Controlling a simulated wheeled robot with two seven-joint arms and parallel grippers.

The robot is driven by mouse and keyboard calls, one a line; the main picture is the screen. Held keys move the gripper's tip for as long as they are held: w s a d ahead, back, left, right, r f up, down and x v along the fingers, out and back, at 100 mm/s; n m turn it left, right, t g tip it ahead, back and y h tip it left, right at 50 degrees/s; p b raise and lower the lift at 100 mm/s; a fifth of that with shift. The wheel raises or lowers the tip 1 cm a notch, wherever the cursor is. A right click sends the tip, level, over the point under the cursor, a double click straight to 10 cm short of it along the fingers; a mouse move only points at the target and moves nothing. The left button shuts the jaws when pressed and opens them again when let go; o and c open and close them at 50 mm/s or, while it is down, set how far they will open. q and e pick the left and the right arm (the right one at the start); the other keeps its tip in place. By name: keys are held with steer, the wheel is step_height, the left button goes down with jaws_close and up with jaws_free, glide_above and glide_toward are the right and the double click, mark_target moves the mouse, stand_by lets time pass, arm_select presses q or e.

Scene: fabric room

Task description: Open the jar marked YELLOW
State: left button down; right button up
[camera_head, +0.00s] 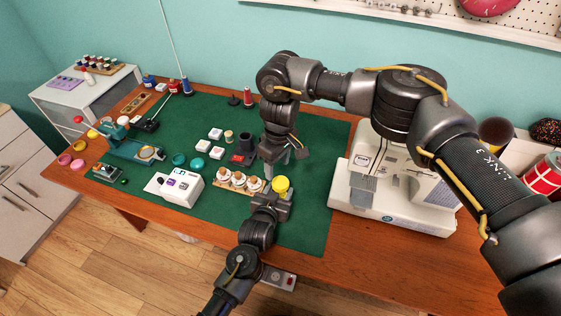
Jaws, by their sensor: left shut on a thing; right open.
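A round yellow-topped thing (281,184), apparently the yellow jar, stands at the right end of a row of jars. My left gripper (274,195) reaches up from the front edge and is shut on it; the jaws hide its lower part. Any lettering is too small to read. My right gripper (287,158) points down, open and empty, just behind and above the yellow top. Several white jars with brown tops (239,179) stand in a wooden rack to the left of the yellow one.
A sewing machine (385,190) stands to the right on the wooden table (330,262). The mat's front right is clear.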

mark_target(280, 182)
arm_select(q)
steer(key=shift+f, duration=0.1)
arm_select(e)
steer(key=m, duration=0.3)
steer(key=shift+w+d+r, duration=0.1)
steer(key=shift+w+d, duration=0.1)
steer(key=shift+d, duration=0.15)
steer(key=shift+m, duration=1.1)
steer(key=shift+f, duration=4.05)
